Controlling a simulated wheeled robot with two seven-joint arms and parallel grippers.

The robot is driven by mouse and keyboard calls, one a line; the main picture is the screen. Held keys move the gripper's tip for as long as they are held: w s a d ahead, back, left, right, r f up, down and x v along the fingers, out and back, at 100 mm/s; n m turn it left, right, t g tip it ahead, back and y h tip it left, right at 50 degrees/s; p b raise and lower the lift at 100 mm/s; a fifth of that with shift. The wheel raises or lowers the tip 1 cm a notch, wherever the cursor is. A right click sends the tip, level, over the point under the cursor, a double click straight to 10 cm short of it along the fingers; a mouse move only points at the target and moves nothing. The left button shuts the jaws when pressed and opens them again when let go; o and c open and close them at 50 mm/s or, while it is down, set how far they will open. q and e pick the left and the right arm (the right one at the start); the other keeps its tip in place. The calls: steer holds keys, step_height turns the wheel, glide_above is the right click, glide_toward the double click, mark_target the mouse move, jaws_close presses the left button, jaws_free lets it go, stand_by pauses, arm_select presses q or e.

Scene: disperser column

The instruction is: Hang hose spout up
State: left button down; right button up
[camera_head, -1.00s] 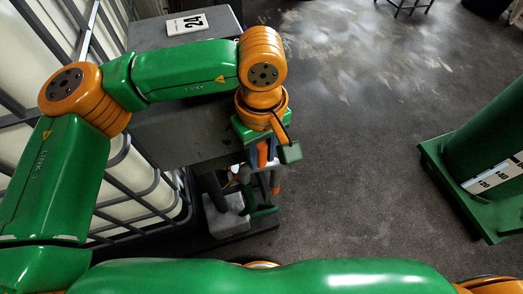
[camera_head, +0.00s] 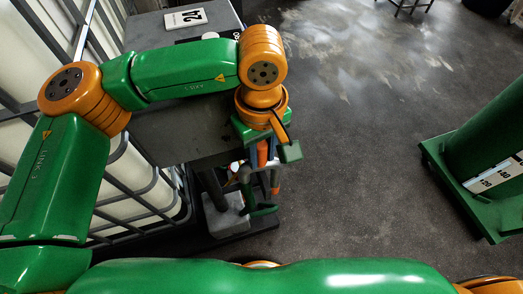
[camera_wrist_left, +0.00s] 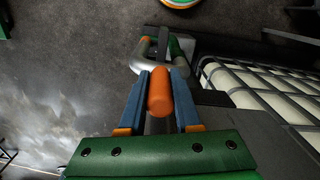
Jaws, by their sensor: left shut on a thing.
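My left gripper (camera_head: 262,150) points down beside the grey column unit (camera_head: 190,130). In the left wrist view its two blue fingers (camera_wrist_left: 160,74) are shut on the hose spout's orange grip (camera_wrist_left: 160,95), which stands between them. A curved grey metal tube (camera_wrist_left: 150,68) shows just beyond the fingertips, with a second orange end (camera_wrist_left: 145,40). In the head view a small orange part (camera_head: 275,181) and a dark green part (camera_head: 263,210) show below the gripper. My wrist hides much of the spout and whatever holder is near it. My right gripper is not in view.
A white caged tank (camera_head: 150,190) stands close on the left. A green cylinder on a base (camera_head: 490,150) is at right. The floor between is clear.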

mark_target(262, 146)
arm_select(q)
steer(key=shift+f, duration=0.1)
steer(key=c, duration=0.5)
jaws_free()
step_height(262, 146, up, 7)
steer(key=shift+s+r+b, duration=0.1)
steer(key=shift+b, duration=0.45)
